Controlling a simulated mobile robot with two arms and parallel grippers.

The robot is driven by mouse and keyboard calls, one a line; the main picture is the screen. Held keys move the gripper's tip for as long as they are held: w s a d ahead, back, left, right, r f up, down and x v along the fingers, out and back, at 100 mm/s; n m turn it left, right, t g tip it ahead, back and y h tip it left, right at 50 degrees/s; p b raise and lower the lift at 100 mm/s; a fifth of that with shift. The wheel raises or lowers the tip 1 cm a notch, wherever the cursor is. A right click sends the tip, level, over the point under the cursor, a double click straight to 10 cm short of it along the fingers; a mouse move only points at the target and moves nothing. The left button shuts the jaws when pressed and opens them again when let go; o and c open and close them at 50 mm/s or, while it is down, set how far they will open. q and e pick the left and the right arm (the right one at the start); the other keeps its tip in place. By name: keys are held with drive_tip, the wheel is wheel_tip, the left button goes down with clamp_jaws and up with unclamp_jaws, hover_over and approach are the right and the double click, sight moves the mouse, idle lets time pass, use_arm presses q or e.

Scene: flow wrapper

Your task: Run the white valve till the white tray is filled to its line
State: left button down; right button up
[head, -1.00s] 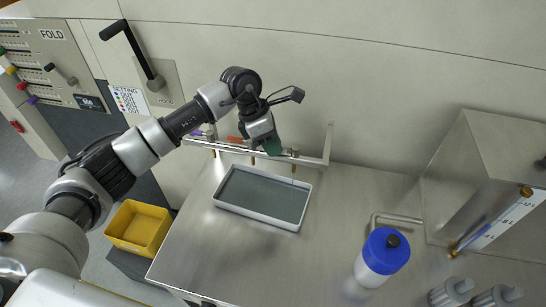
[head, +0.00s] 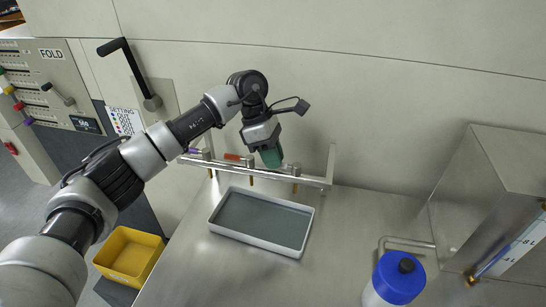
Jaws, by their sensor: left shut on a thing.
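The white tray (head: 253,243) lies on the steel table under the pipe rail. Its inside shows a flat grey surface; I cannot make out a fill line or judge the level. The rail (head: 222,168) carries several valves with brass spouts, one with a purple handle (head: 193,150) and one with an orange handle (head: 232,157). My left gripper (head: 271,158), with green fingers, is shut at the rightmost valve (head: 296,170), above the tray's back edge. The handle it grips is hidden by the fingers, so its colour does not show. My right gripper is not in view.
A blue-capped white bottle (head: 398,280) and a bent metal pipe (head: 408,242) stand right of the tray. A steel tank (head: 490,190) with a level scale is at the far right. A yellow bin (head: 128,257) sits lower left. The table between tray and bottle is clear.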

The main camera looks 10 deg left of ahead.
use_arm(q)
drive_tip(key=c, duration=1.1)
unclamp_jaws()
drive_tip(key=b+v, duration=0.2)
drive_tip(key=v, duration=0.9)
drive_tip(key=shift+d+f, duration=0.1)
drive_tip(key=shift+f, duration=0.05)
